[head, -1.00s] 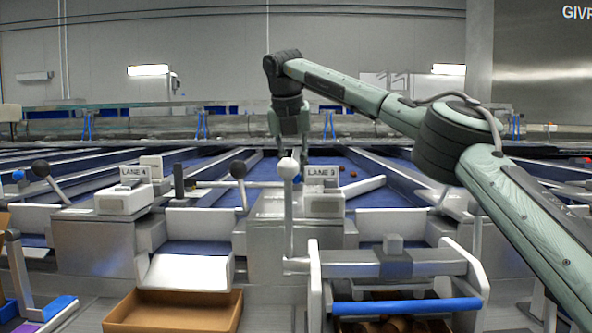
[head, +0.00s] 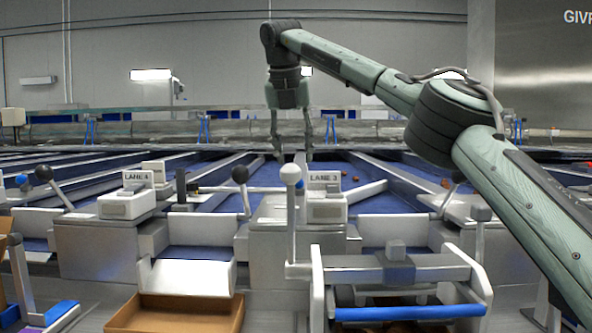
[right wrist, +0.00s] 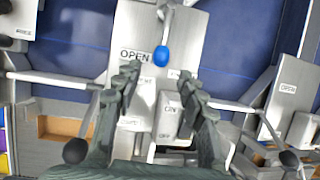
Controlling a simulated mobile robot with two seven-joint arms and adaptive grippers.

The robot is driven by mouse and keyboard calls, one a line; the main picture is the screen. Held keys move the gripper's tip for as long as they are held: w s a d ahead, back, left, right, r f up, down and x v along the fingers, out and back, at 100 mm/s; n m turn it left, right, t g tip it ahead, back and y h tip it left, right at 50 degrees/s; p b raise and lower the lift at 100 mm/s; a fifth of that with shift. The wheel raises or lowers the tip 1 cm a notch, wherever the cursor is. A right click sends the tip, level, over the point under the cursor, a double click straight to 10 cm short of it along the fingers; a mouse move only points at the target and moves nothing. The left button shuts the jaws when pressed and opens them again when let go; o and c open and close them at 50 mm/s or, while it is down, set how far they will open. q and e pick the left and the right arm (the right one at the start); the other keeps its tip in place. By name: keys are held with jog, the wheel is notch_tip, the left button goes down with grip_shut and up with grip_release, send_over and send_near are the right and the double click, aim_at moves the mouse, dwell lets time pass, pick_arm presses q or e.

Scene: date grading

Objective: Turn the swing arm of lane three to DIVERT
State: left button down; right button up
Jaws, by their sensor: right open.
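In the head view the LANE 3 box (head: 323,181) stands in the middle of the lane fronts. My right gripper (head: 293,157) hangs fingers-down above and behind it, open and empty. In the right wrist view a rod with a blue knob (right wrist: 161,56) lies over a pale plate (right wrist: 136,25) marked OPEN on the left; a second label to the right is partly hidden. The knob sits between and beyond the open fingertips (right wrist: 158,82), apart from them. My left gripper is out of view.
An ON switch (right wrist: 172,122) lies below the knob. The LANE 4 box (head: 130,203) is to the left. A brown tray (head: 178,312) sits in front.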

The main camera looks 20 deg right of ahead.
jog(key=v, duration=0.5)
jog(key=shift+s+a+r, duration=0.1)
jog(key=shift+r, duration=0.2)
